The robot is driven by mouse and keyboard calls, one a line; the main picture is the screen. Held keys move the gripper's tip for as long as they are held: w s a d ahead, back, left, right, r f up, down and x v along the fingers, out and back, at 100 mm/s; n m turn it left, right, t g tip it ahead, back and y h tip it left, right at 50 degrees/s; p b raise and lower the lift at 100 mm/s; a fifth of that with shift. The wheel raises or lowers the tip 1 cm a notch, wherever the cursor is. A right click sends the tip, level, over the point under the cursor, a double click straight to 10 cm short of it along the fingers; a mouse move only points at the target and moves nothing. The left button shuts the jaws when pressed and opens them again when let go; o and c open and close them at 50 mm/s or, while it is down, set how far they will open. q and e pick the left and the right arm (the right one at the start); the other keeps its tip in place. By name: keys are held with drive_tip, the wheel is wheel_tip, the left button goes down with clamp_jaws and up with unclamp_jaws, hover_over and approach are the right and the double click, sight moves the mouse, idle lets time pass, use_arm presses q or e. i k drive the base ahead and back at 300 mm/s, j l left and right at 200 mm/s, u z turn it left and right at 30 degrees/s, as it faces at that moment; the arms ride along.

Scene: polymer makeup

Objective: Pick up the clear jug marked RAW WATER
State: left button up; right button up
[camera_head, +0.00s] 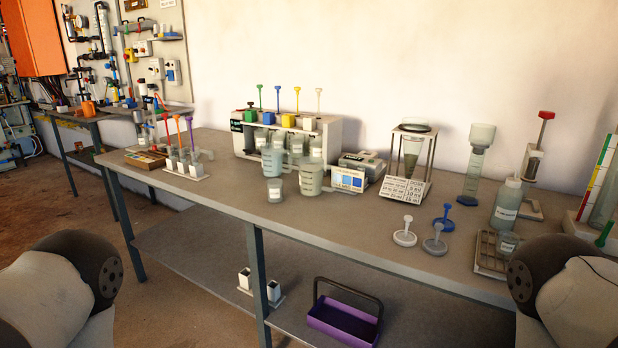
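Two translucent grey jugs stand near the middle of the bench. One jug (272,162) is at the left, close to the white rack. The other jug (310,180) is to its right, beside a small box with a blue-patterned label. Both bear pale markings too small to read, so I cannot tell which is marked RAW WATER. A small lidded jar (274,190) stands in front of them. Only rounded parts of my arms show, at the lower left and lower right corners. Neither gripper is in view.
The bench (330,225) has clear surface in front of the jugs. A white rack (330,138) with coloured plungers stands behind them. A glass funnel stand (413,160) and a labelled bottle (507,203) are to the right. A purple caddy (345,322) sits on the lower shelf.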

sight(312, 169)
drive_tip(key=i+j+z, duration=0.25)
drive_tip(key=j, duration=0.15)
drive_tip(key=i+j+z, duration=0.25)
drive_tip(key=j, duration=0.15)
drive_tip(key=i+j+z, duration=0.1)
drive_tip(key=j+z, duration=0.15)
drive_tip(key=j, duration=0.2)
drive_tip(key=i+j+z, duration=0.15)
drive_tip(key=j+z, duration=0.15)
drive_tip(key=j, duration=0.15)
drive_tip(key=j+z, duration=0.25)
drive_tip(key=j, duration=0.25)
drive_tip(key=i+j+z, duration=0.1)
drive_tip(key=j+z, duration=0.15)
drive_tip(key=j, duration=0.3)
